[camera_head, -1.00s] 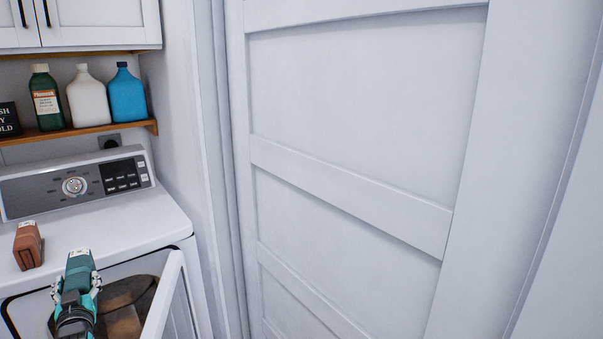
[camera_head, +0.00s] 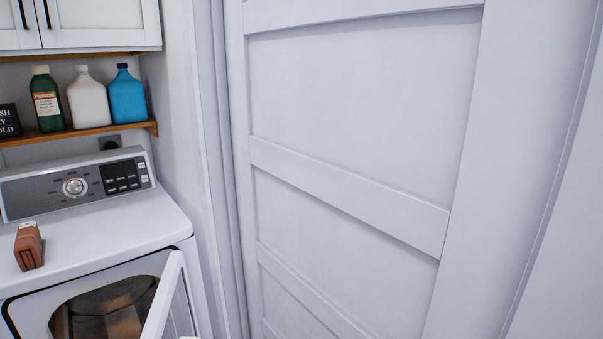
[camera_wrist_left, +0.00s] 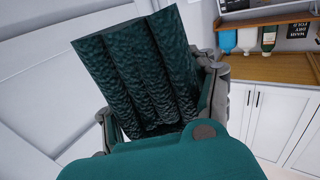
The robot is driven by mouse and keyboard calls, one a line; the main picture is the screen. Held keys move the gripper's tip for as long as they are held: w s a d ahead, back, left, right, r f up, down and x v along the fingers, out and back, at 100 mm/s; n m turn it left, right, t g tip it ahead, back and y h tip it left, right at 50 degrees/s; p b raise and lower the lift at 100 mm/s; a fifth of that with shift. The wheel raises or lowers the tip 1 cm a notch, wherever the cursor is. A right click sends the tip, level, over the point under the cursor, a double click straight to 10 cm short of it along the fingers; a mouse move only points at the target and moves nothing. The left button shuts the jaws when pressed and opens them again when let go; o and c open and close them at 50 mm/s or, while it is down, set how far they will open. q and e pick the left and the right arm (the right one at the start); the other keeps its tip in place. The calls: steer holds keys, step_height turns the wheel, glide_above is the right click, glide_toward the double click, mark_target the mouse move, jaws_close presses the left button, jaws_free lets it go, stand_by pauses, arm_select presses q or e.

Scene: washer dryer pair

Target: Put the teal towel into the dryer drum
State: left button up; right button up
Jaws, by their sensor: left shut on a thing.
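The teal towel (camera_wrist_left: 140,70) is a folded, ribbed bundle in the left wrist view. My left gripper (camera_wrist_left: 160,100) is shut on it, with a grey finger along each side. Neither the towel nor my left gripper shows in the head view. The dryer (camera_head: 110,235) stands at the lower left of the head view. Its door (camera_head: 168,300) is open, swung out on the right of the opening. The dryer drum (camera_head: 105,315) shows as a dim brownish hollow, cut off by the frame's bottom edge. My right gripper is not in view.
A shelf (camera_head: 80,133) above holds a green bottle (camera_head: 46,100), a white bottle (camera_head: 88,98) and a blue bottle (camera_head: 127,97). A large white panelled door (camera_head: 350,120) fills the right.

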arm_select(q)
steer(key=shift+h, duration=0.3)
steer(key=s+d, duration=0.1)
steer(key=s+r, duration=0.1)
steer(key=s+d+r, duration=0.1)
steer(key=shift+s+d, duration=0.35)
steer(key=shift+s, duration=0.05)
steer(key=shift+w+r, duration=0.1)
steer(key=w+d+r+m+g+h, duration=0.4)
steer(key=d+r+m+h, duration=0.5)
steer(key=d+h, duration=0.35)
steer(key=w+d+f+m+g+h, duration=0.3)
steer(key=w+d+f+m+g, duration=0.1)
steer(key=g, duration=0.1)
steer(key=shift+d+g, duration=0.2)
steer(key=shift+g, duration=0.2)
steer(key=shift+m+g+h, duration=0.3)
steer(key=shift+h, duration=0.15)
steer(key=shift+s+a, duration=0.1)
